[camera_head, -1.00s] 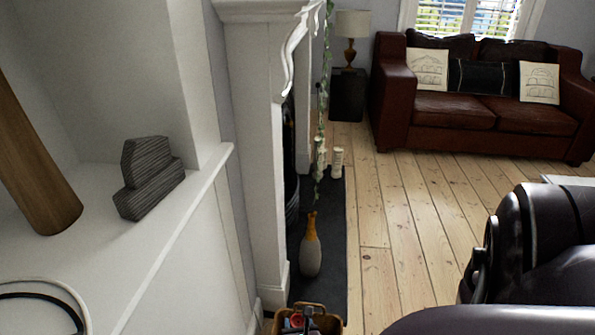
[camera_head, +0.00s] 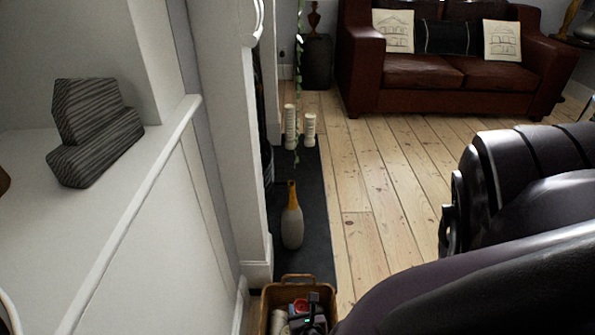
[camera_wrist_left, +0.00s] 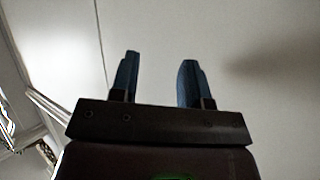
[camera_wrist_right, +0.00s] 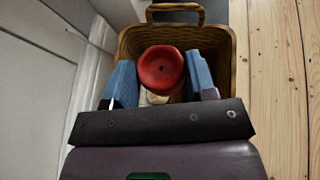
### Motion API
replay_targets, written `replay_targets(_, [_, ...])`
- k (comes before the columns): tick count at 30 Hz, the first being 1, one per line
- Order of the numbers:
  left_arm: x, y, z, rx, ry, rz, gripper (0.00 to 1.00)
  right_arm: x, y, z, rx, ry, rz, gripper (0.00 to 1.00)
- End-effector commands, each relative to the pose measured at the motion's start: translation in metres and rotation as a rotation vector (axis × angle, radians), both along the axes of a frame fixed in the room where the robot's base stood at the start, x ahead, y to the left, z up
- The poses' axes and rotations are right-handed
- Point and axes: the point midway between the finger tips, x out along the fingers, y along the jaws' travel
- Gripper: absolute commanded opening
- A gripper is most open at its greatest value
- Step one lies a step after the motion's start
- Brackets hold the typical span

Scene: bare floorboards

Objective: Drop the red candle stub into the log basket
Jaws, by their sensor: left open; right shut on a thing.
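The red candle stub (camera_wrist_right: 161,66) is held between the blue fingers of my right gripper (camera_wrist_right: 160,76), its round top facing the right wrist camera. The brown wicker log basket (camera_wrist_right: 221,50) lies behind and around it in that view, so the stub is over or within the basket opening; its height against the rim is hard to tell. In the head view the basket (camera_head: 271,291) is at the bottom edge, with the red stub (camera_head: 300,305) and my right gripper (camera_head: 311,312) inside its outline. My left gripper (camera_wrist_left: 158,78) is open and empty before a plain pale surface.
Pale contents (camera_head: 279,322) show in the basket. A grey and orange vase (camera_head: 292,222) and two pale candle-like pillars (camera_head: 309,130) stand on the dark hearth (camera_head: 318,200). A white ledge (camera_head: 150,185) is on the left. Bare floorboards (camera_head: 372,215) lie right.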

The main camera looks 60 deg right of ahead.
Motion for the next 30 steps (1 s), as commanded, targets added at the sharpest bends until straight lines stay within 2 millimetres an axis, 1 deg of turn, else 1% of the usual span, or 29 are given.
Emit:
replay_targets(1, [-0.0012,0.0009,-0.0022,-0.003,-0.004,0.004,0.43,-0.0025,-0.0002,-0.0059,0.0,0.005,0.0,0.28])
replay_targets(3, [-0.0005,0.0016,-0.0005,-0.007,-0.02,0.007,0.43,-0.0016,-0.0003,-0.0075,-0.001,0.002,0.0,0.28])
replay_targets(15, [0.0011,0.0024,0.0029,-0.011,-0.042,0.01,0.43,0.0015,-0.0004,-0.0073,-0.001,-0.003,-0.001,0.28])
replay_targets(16, [0.001,0.0024,0.0028,-0.011,-0.042,0.01,0.43,0.0015,-0.0004,-0.0073,-0.001,-0.003,-0.001,0.54])
replay_targets(21, [0.0011,0.0024,0.0028,-0.011,-0.041,0.01,0.43,0.0013,-0.0004,-0.0075,-0.001,-0.002,0.0,0.8])
replay_targets(30, [0.0012,0.0025,0.0029,-0.011,-0.041,0.01,0.43,0.001,-0.0005,-0.0075,-0.001,-0.002,0.0,0.81])
